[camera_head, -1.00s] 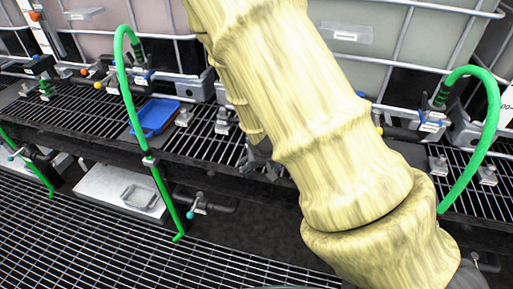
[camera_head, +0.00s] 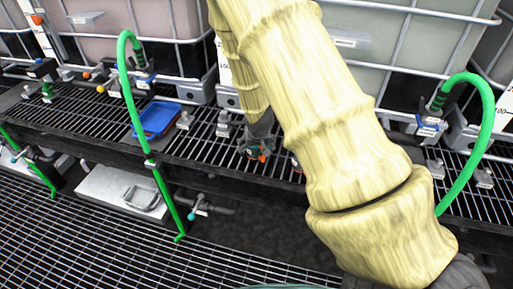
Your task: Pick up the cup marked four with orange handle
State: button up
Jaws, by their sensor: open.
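My gripper (camera_head: 257,150) shows small and dark below the end of my yellow-sleeved arm, over the front part of the black grated shelf. It is open, though its fingers are hard to make out. Small orange spots show at its tip; I cannot tell whether they belong to it or to a thing behind it. I cannot make out a cup marked four with an orange handle. Small grey pieces stand on the grate to the left of my gripper (camera_head: 222,124), too small to read. My arm hides part of the shelf.
A blue tray (camera_head: 157,119) lies on the shelf at left. Green hoses (camera_head: 131,90) and (camera_head: 486,125) arch over the shelf's front edge. Caged totes (camera_head: 140,20) stand behind. A grey lidded box (camera_head: 125,192) sits below the shelf. The floor is grated.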

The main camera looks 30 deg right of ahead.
aim_at(255, 148)
jog(key=shift+w+d+f, duration=0.45)
jog(key=shift+w+f, duration=0.15)
jog(key=shift+w, duration=0.1)
jog(key=shift+x, duration=0.85)
jog(key=c, duration=1.2)
jog(key=shift+c, duration=0.6)
jog(key=shift+r, duration=0.15)
